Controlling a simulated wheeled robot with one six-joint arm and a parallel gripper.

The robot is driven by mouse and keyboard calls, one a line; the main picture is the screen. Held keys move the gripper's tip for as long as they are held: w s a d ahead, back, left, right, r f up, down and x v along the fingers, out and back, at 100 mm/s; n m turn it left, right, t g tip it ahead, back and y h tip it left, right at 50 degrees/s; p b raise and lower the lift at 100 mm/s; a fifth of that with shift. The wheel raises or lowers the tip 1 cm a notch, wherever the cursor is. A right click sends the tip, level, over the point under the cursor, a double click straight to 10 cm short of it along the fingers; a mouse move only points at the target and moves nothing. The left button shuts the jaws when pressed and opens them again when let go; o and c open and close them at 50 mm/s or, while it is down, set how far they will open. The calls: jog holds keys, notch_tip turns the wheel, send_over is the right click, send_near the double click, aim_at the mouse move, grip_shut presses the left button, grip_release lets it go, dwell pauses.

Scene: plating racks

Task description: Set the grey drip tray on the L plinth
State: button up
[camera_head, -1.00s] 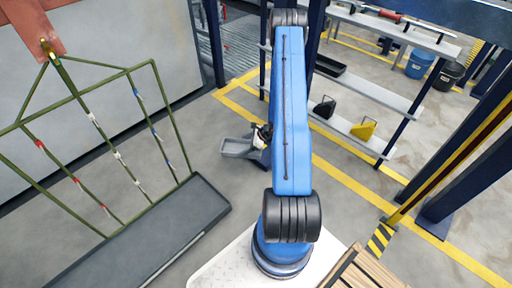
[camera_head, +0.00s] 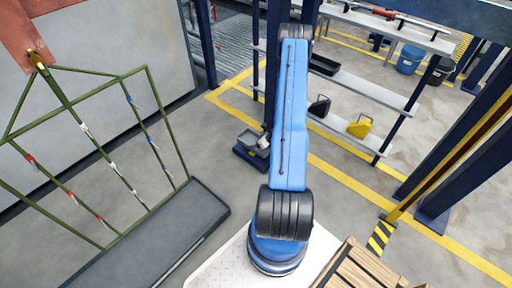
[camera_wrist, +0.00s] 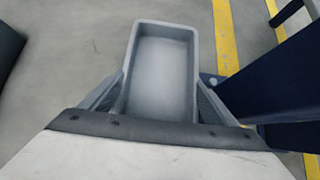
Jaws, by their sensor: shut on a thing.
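The grey drip tray (camera_head: 246,136) is a shallow, open rectangular tray. My gripper (camera_head: 263,146) is shut on its near end and holds it out ahead, partly hidden by my blue arm. In the wrist view the empty tray (camera_wrist: 163,70) points away from me between the two fingers of my gripper (camera_wrist: 160,105). It appears in front of a dark blue post foot in the head view; I cannot tell the height between them. No plinth marked L is readable in either view.
A long dark grey platform (camera_head: 150,240) lies below a green hanging frame (camera_head: 95,150) at left. A shelf rack (camera_head: 365,90) at right holds a black bin (camera_head: 319,106) and a yellow one (camera_head: 361,126). A dark blue post (camera_wrist: 285,85) stands close right of the tray.

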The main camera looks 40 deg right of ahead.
jog(key=shift+f, duration=2.15)
jog(key=shift+f, duration=0.15)
jog(key=o, duration=1.3)
jog(key=shift+c, duration=0.2)
